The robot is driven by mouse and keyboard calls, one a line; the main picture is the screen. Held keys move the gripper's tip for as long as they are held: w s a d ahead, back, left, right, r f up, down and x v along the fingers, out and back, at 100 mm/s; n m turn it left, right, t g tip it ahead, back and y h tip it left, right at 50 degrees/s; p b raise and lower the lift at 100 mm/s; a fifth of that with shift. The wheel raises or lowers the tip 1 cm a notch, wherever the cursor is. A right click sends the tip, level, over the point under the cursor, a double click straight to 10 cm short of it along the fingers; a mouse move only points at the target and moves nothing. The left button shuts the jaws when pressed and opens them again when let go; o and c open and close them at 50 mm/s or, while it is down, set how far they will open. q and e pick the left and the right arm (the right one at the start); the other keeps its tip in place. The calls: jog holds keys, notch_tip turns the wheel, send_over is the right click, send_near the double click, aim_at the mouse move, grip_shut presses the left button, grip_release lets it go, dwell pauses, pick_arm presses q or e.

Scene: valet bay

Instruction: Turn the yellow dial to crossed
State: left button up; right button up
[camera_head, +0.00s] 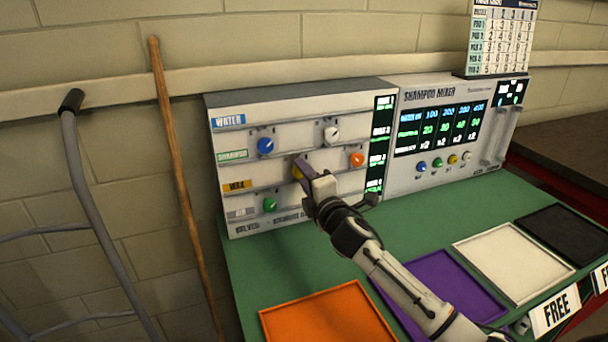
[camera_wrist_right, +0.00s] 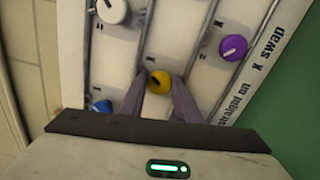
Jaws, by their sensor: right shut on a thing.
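The yellow dial (camera_head: 297,173) is on the front of the white valve panel (camera_head: 290,100), in the row by the yellow WAX label. My right gripper (camera_head: 304,168) reaches it from the lower right and hides part of it. In the right wrist view the yellow dial (camera_wrist_right: 160,82) sits between the two fingertips of my right gripper (camera_wrist_right: 157,92), which is shut on it. A short dark mark shows on the dial's left side; its exact setting is hard to read. My left gripper is not in view.
A blue dial (camera_head: 265,146), a white dial (camera_head: 332,133), an orange dial (camera_head: 357,160) and a green dial (camera_head: 270,205) surround it. A purple dial (camera_wrist_right: 233,48) shows in the wrist view. The shampoo mixer (camera_head: 440,130) stands right; coloured trays lie on the green bench (camera_head: 440,225).

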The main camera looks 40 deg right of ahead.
jog(key=shift+m, duration=0.9)
jog(key=shift+f, duration=0.1)
jog(key=o, duration=1)
jog(key=v, duration=1)
jog(key=shift+s+b, duration=0.2)
jog(key=shift+b, duration=0.1)
